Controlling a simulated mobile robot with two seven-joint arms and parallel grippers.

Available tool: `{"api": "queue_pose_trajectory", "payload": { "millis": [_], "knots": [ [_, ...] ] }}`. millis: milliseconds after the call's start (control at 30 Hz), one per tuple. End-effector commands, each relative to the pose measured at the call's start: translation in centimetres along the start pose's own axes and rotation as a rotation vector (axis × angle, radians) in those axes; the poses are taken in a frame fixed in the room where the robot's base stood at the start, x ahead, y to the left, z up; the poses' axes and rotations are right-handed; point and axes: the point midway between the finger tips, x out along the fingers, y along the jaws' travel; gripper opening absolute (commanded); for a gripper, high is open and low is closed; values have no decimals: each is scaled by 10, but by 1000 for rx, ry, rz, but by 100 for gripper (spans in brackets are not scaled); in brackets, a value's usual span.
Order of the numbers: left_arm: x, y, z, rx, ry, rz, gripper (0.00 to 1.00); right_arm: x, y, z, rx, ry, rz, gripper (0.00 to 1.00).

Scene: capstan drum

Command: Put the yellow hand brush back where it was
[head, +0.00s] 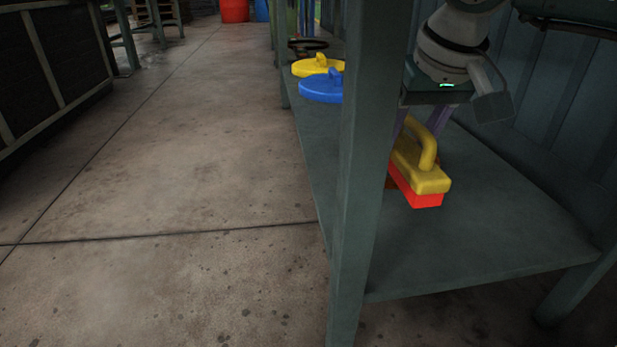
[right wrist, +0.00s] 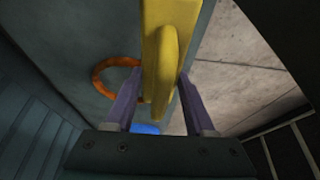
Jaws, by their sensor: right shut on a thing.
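The yellow hand brush (head: 423,180) has a yellow body with an arched handle and a red underside. It is over the grey-green shelf (head: 450,245), right of the upright post. I cannot tell whether its underside touches the shelf. My right gripper (head: 420,128) comes from above and is shut on the brush, its purple fingers on either side of it. In the right wrist view the yellow brush (right wrist: 165,50) lies between the two fingers (right wrist: 161,85). The post hides part of the brush's left side. My left gripper is not in view.
The post (head: 360,150) stands at the shelf's front edge. A yellow lid (head: 315,66) and a blue lid (head: 318,88) lie farther back on the shelf. An orange ring (right wrist: 103,72) shows beside the brush in the wrist view. The shelf's near right part is clear.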

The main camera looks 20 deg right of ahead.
Motion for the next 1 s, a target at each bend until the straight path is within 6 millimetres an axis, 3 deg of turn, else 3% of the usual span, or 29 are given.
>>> {"api": "queue_pose_trajectory", "payload": {
  "millis": [33,100,300,533,767,1000],
  "knots": [
    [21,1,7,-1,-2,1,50,25,-1,11,1,-1,-2,0],
    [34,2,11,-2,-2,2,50,44,-1,19,1,-2,-1,0],
    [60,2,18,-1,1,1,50,83,-1,34,1,1,-2,0],
    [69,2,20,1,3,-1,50,96,-1,39,1,1,-2,0],
    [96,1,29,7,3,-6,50,130,-1,54,2,0,-2,0],
    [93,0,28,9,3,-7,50,129,-1,52,1,2,-2,0]
  ]
}}
